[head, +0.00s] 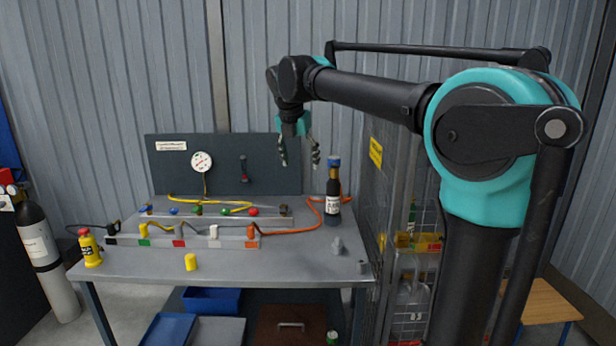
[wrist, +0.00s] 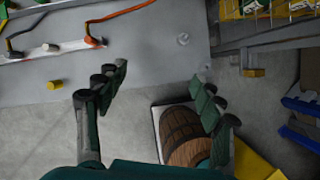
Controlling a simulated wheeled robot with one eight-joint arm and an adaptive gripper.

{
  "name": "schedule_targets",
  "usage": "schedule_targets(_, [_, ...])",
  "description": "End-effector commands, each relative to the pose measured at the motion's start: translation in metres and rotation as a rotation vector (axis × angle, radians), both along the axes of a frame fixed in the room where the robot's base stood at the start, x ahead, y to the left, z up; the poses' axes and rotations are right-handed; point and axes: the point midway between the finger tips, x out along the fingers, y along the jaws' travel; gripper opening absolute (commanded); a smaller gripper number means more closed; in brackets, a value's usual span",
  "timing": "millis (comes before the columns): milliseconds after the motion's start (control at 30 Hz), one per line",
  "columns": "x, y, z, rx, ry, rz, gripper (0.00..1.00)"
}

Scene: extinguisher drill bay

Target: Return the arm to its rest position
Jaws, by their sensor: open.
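My gripper (head: 299,152) hangs at the end of my arm above the back right part of the grey workbench (head: 300,268). Its two fingers are spread and nothing is between them. In the wrist view my gripper (wrist: 160,98) is also open, with a wooden barrel (wrist: 185,135) and the floor seen far below and beyond the fingers. My arm is raised, and its forearm reaches leftward from the large teal joint at the right. The dark bottle with a blue cap (head: 333,190) stands upright on the bench, below and right of the fingers and apart from them.
A dark back panel (head: 225,180) with a gauge (head: 202,162) rises behind the bench. Coloured connectors and hoses lie on the rails. A yellow cylinder (head: 190,262) and a yellow bottle (head: 90,248) stand at the front left. A wire cage (head: 385,165) stands right of the bench.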

Motion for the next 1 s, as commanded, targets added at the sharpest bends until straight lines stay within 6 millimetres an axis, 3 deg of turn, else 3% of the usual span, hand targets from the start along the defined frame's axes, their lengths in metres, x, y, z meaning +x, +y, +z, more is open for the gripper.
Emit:
schedule_targets(333, [-0.007,-0.026,-0.033,0.098,-0.018,-0.223,0.68])
schedule_targets(567, [-0.019,-0.056,-0.072,0.212,-0.04,-0.491,0.68])
schedule_targets(767, [-0.045,-0.097,-0.129,0.369,-0.069,-0.871,0.68])
schedule_targets(1000, [-0.11,-0.157,-0.223,0.633,-0.115,-1.523,0.68])
